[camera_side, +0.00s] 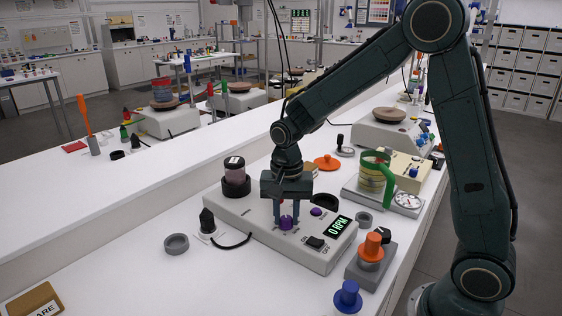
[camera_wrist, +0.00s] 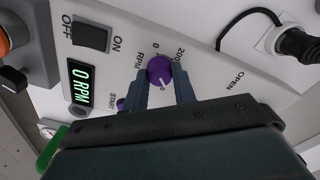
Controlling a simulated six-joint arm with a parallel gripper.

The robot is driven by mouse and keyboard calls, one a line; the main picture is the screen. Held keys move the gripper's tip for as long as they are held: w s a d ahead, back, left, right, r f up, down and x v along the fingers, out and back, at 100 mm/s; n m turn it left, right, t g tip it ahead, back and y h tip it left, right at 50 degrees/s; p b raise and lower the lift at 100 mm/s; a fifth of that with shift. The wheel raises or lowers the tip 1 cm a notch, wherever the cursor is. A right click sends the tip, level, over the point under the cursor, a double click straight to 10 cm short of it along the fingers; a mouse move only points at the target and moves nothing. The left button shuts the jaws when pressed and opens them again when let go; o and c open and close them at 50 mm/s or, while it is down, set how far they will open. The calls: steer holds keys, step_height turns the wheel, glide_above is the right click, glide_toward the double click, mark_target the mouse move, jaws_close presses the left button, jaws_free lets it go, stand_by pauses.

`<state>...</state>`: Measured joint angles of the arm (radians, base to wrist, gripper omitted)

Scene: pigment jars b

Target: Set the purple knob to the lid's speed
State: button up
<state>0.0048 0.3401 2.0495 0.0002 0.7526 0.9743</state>
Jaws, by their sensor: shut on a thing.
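The purple knob (camera_side: 286,223) is on the sloped front panel of a grey machine (camera_side: 249,219). My gripper (camera_side: 287,215) reaches down over it with a finger on each side, shut on the knob. In the wrist view the knob (camera_wrist: 160,68) sits between the fingertips, its white pointer toward the gripper side. Scale marks "0", "RPM" and a partly hidden "200" surround it. The display (camera_side: 338,226) reads 0 RPM. A jar with a dark lid (camera_side: 234,161) stands in a black holder on the machine; the lid's label is too small to read.
A purple START button (camera_side: 316,211) and an ON/OFF switch (camera_side: 315,242) are close to the gripper. A black plug (camera_side: 208,221) with cable lies left of the machine.

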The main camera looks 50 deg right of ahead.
mark_target(287, 218)
steer(key=shift+r+m, duration=0.1)
steer(key=shift+m, duration=1.3)
steer(key=o, duration=1)
step_height(287, 218, up, 14)
